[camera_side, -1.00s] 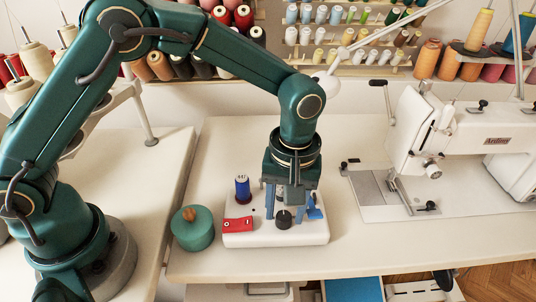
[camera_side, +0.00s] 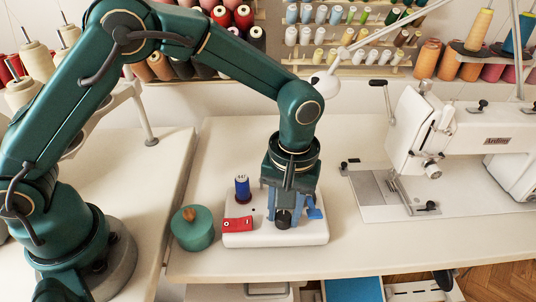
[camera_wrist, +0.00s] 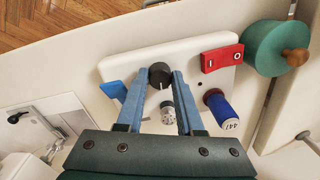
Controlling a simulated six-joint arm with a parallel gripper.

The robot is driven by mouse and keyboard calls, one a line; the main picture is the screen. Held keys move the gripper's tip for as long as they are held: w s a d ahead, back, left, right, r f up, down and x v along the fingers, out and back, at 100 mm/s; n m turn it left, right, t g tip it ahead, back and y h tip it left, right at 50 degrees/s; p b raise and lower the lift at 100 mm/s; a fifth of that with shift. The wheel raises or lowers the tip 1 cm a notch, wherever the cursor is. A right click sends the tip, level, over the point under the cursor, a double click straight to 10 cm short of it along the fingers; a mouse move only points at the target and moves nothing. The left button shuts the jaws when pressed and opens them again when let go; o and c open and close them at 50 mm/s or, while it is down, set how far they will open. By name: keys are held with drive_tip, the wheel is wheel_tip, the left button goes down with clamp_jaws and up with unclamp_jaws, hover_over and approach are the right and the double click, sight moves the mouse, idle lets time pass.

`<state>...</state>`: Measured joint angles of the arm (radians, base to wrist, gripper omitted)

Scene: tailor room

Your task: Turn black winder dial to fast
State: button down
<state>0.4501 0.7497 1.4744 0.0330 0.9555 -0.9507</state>
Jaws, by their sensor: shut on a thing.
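The black winder dial (camera_side: 283,219) stands on the front part of the white winder base (camera_side: 262,237). It also shows in the wrist view (camera_wrist: 160,75), with a white pointer line on its top. My gripper (camera_side: 284,213) has come down over the dial. Its two blue fingers (camera_wrist: 162,80) are shut on the dial, one on each side. Markings around the dial are too small to read. A silver spindle (camera_wrist: 168,111) stands on the base behind the dial, between the fingers in the wrist view.
On the base are a blue thread spool (camera_side: 242,189), a red switch (camera_side: 238,224) and a blue lever (camera_side: 314,208). A green round box with a wooden knob (camera_side: 194,230) stands left of the base. A white sewing machine (camera_side: 430,150) stands to the right, with clear table between.

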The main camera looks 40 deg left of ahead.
sight(285, 217)
drive_tip(key=m, duration=1)
drive_tip(key=shift+m+t, duration=0.3)
drive_tip(key=shift+m, duration=0.1)
idle(0.3)
drive_tip(key=c, duration=0.8)
unclamp_jaws()
drive_tip(key=shift+r, duration=0.1)
drive_tip(key=shift+s+d+r, duration=0.1)
drive_tip(key=shift+r, duration=2.45)
